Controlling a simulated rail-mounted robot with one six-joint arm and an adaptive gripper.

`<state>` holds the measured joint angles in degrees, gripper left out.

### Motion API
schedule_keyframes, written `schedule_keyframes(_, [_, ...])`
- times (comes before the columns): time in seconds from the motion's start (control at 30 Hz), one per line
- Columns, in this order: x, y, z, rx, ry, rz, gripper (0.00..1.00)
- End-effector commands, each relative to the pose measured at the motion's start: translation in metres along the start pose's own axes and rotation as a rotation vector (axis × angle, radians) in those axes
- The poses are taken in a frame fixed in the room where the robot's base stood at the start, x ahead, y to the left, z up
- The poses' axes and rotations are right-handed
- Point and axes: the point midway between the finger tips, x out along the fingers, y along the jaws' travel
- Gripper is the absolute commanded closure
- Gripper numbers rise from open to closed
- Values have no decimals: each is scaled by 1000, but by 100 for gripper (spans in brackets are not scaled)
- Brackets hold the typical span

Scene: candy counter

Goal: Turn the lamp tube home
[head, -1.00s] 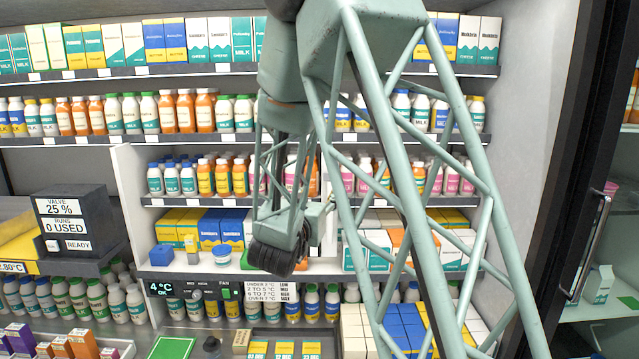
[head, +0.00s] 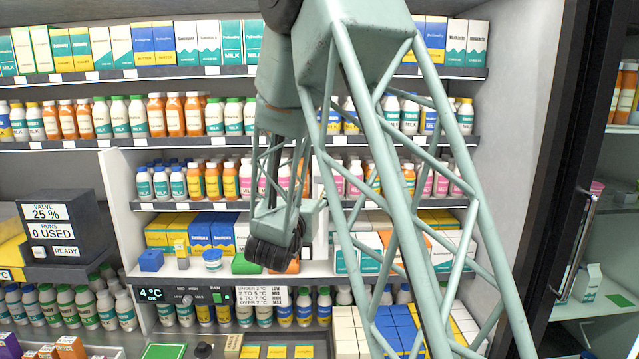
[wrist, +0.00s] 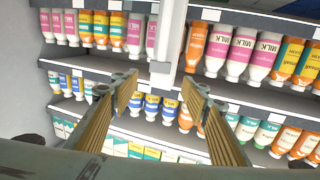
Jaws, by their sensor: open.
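I cannot make out a lamp tube for certain in either view. In the wrist view my gripper (wrist: 160,93) is open, its two ribbed tan fingers wide apart with nothing between the tips.
Shelves of bottles (head: 205,182) and cartons (head: 205,232) fill the back. A dark valve box (head: 88,215) reading 25 % stands at left. A dark-framed glass door is at right.

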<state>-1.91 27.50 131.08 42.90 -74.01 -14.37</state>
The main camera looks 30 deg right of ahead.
Motion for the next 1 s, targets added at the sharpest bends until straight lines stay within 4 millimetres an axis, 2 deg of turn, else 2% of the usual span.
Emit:
schedule_keyframes(0.6, [81,1,1,0,0,1,58])
schedule_keyframes(0.8, [98,1,1,0,-1,1,58])
schedule_keyframes(1.0, [104,0,0,0,0,0,58])
